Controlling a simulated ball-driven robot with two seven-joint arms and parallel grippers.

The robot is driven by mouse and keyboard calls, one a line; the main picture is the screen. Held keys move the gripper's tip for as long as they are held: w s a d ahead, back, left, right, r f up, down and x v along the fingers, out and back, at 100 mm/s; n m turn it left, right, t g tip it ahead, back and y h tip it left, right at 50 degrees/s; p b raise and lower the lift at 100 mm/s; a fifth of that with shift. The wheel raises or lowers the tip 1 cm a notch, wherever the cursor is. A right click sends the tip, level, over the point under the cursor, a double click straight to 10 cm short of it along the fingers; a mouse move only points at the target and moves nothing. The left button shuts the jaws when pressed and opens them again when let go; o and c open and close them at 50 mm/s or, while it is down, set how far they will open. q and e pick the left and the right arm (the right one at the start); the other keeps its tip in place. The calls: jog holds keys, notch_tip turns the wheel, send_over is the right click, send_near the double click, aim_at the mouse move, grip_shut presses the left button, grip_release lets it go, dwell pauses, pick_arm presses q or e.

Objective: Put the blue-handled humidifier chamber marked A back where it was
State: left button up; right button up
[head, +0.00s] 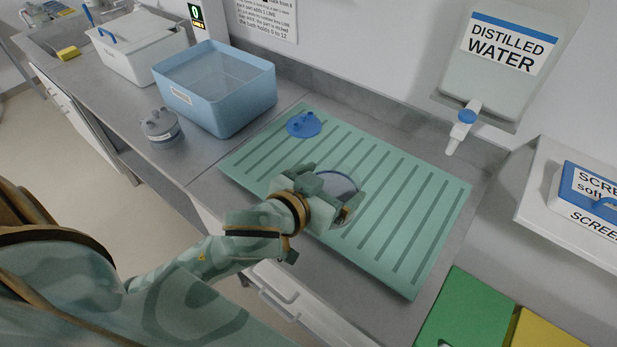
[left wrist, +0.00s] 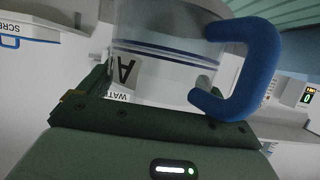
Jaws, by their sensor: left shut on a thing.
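The humidifier chamber marked A is clear with a dark blue band; its body (left wrist: 165,52) fills the upper part of the left wrist view. Its label with the letter A (left wrist: 124,70) and its blue handle (left wrist: 261,68) also show there. In the head view the chamber (head: 341,184) shows partly behind my left gripper (head: 332,196), which is shut on it over the green ribbed mat (head: 420,200). The handle is hidden in the head view. I cannot tell whether the chamber touches the mat. My right gripper is not in view.
A blue lid-like piece (head: 304,125) lies on the mat's far left. A distilled water tank (head: 490,75) with a tap hangs at the right. Much of the mat's right side is clear.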

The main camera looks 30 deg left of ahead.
pick_arm(q)
jog(key=w+a+f+b, duration=0.2)
jog(key=w+f, duration=0.2)
jog(key=w+a+f+b, duration=0.2)
jog(key=w+a+f, duration=0.1)
jog(key=f, duration=0.1)
jog(key=w+a+f+b, duration=0.2)
jog(key=w+f, duration=0.2)
jog(key=f, duration=0.1)
jog(key=shift+w+a, duration=0.3)
jog(key=shift+a, duration=0.1)
jog(key=shift+r, duration=0.2)
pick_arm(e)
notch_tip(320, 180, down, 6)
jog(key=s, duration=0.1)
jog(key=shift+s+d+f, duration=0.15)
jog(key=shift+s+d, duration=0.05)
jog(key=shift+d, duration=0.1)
pick_arm(q)
jog(key=o, duration=1.1)
jog(key=shift+s+f, duration=0.1)
jog(key=shift+f, duration=0.1)
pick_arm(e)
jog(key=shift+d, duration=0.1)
pick_arm(q)
jog(key=shift+r, duration=0.1)
